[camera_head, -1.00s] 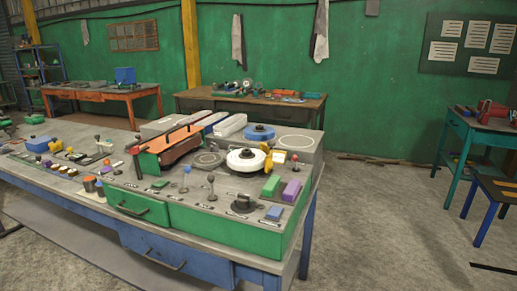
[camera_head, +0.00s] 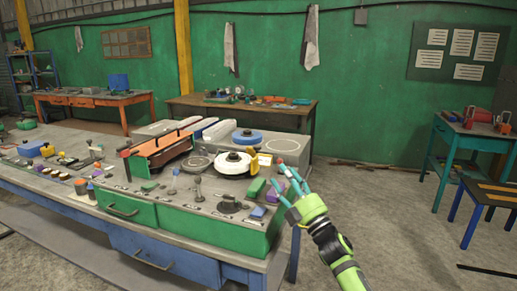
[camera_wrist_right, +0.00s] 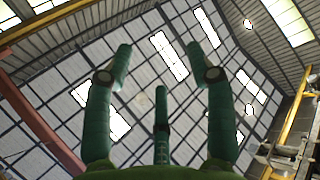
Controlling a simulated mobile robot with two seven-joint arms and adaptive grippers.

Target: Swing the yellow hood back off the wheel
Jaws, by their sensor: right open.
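A white wheel (camera_head: 233,164) with a dark hub lies flat on top of the green-sided bench unit. A small yellow piece (camera_head: 265,159), probably the hood, stands at the wheel's right edge; its exact shape is too small to tell. My right gripper (camera_head: 281,178) is in front and to the right of the wheel, apart from the yellow piece. Its teal fingers are spread, open and empty. In the right wrist view the open fingers (camera_wrist_right: 158,70) point up towards the roof, with nothing between them. My left gripper is out of view.
A blue disc (camera_head: 248,137) sits behind the wheel. A green block (camera_head: 256,187), a purple block and upright levers (camera_head: 197,188) stand near my right gripper. An orange-sided fixture (camera_head: 157,150) is to the left.

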